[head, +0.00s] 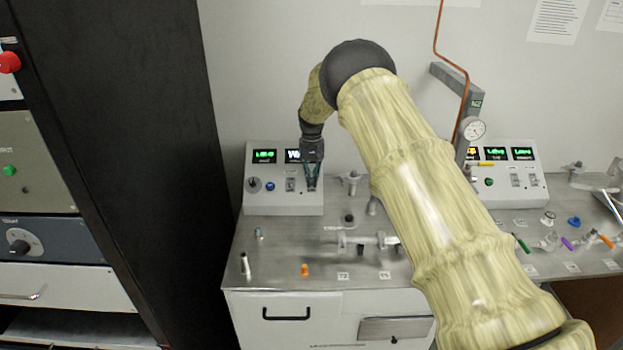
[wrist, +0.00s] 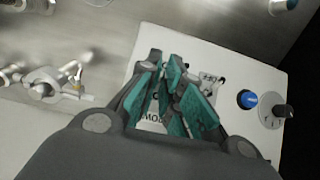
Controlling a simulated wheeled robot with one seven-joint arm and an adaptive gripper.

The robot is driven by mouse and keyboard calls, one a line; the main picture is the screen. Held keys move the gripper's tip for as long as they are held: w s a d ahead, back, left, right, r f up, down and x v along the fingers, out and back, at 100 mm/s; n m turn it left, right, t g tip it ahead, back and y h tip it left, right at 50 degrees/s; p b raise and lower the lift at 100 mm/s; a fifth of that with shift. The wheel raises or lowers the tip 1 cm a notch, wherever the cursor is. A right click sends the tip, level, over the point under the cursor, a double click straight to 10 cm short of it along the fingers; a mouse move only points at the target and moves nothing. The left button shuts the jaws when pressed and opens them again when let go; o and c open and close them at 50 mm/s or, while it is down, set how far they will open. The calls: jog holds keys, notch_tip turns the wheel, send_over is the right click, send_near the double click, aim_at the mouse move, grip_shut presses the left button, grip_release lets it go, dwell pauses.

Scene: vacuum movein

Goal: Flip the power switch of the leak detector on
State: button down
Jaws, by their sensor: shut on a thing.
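A pale control box (head: 256,198) stands at the back left of the bench, with lit displays, a dark knob, a blue button and a small switch (head: 290,184) on its sloped face. My gripper (head: 312,185) is at the right part of this face, its green fingers pointing down onto it. In the wrist view my gripper (wrist: 175,78) is nearly closed over the box face (wrist: 262,68), on a switch that the fingers mostly hide. I cannot read its label or see its position. The blue button (wrist: 247,99) and knob (wrist: 271,112) lie to the right there.
A second box (head: 513,190) with green displays stands at the right, near a gauge (head: 474,129) and a copper pipe (head: 452,66). Metal fittings (head: 362,240) lie mid-bench. A dark rack (head: 130,130) borders the left.

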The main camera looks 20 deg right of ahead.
jog(key=shift+w+d+g, duration=0.1)
jog(key=shift+w+g, duration=0.05)
jog(key=shift+g, duration=0.25)
jog(key=c, duration=1.6)
grip_release()
jog(key=shift+o, duration=0.2)
notch_tip(320, 180, up, 12)
jog(key=w, duration=0.1)
jog(key=shift+w+d, duration=0.15)
jog(key=shift+d, duration=0.05)
jog(key=shift+f, duration=0.1)
